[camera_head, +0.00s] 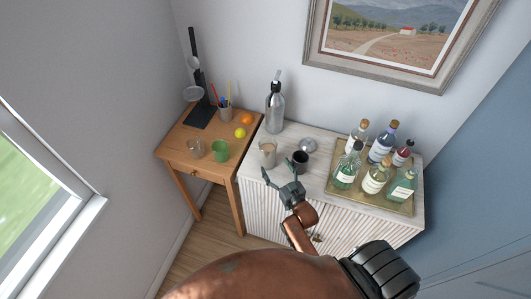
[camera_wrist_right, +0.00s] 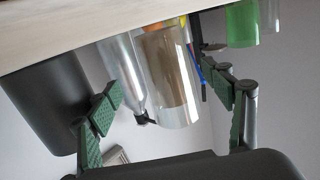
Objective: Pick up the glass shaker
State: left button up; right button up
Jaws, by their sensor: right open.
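The glass shaker (camera_head: 268,153) appears to be the clear cup with a tan-brown lower part on the white ribbed cabinet, near its front left edge. In the right wrist view, where the picture is turned over, the glass shaker (camera_wrist_right: 172,80) shows between my fingers. My right gripper (camera_head: 281,177) is open and empty at the cabinet's front edge, just in front of the glass shaker. The fingers look apart from the glass. My left gripper is not in view.
A dark cup (camera_head: 300,160) stands close to the right of the shaker, with a silver dome-shaped item (camera_head: 308,144) behind. A steel bottle (camera_head: 275,108) stands behind. A tray (camera_head: 341,198) of several bottles is at right. A wooden table (camera_head: 178,143) with a green mug (camera_head: 220,150) is at left.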

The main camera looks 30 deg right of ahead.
aim_at(271, 162)
jog(key=shift+w+a+r, duration=0.1)
jog(key=shift+w+a, duration=0.1)
jog(key=shift+w, duration=0.9)
jog(key=w, duration=0.3)
jog(key=shift+w+p, duration=0.4)
jog(key=shift+w+d+f, duration=0.1)
jog(key=shift+w+f, duration=0.1)
jog(key=shift+w, duration=0.15)
jog(key=c, duration=2)
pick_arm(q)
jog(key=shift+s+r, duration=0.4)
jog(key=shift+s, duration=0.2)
pick_arm(e)
jog(key=shift+w+r, duration=0.1)
grip_shut()
